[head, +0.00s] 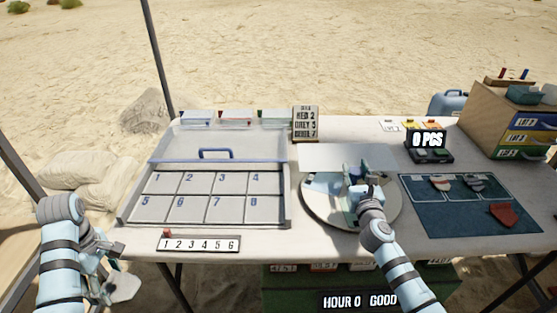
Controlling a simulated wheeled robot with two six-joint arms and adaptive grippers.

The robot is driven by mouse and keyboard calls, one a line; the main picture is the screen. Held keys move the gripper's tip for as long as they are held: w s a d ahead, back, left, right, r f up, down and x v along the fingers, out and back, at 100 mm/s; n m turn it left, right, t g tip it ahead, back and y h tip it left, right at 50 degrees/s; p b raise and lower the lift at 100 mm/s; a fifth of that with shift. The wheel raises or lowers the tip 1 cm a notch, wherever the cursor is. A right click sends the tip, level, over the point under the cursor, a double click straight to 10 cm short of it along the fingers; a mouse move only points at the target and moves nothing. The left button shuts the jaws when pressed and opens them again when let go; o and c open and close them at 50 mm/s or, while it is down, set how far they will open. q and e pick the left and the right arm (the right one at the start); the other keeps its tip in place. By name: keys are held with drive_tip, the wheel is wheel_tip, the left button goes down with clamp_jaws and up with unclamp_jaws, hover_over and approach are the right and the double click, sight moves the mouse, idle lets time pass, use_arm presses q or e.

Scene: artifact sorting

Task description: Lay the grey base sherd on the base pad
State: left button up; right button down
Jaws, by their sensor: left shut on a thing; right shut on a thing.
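My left gripper (112,268) is low at the left, in front of the table edge. It is shut on a pale grey piece (125,287), which hangs off the table; I cannot tell if it is the base sherd. My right gripper (355,188) is over the round grey disc (322,208) at the table's middle. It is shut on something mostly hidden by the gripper. A blue mat (450,222) at the right bears small pale pieces (440,184) along its top and a red sherd (503,214). I cannot tell which spot is the base pad.
A numbered tray (285,212) with a clear, blue-handled lid (215,143) stands at the left. A numbered strip (200,244) lies before it. A counter (428,140) reads 0 PGS. A drawer box (490,115) stands at the back right. The mat's lower left is bare.

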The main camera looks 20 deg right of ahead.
drive_tip(key=c, duration=1.2)
unclamp_jaws()
drive_tip(key=shift+o, duration=0.2)
drive_tip(key=shift+s, duration=0.1)
drive_tip(key=v, duration=1.2)
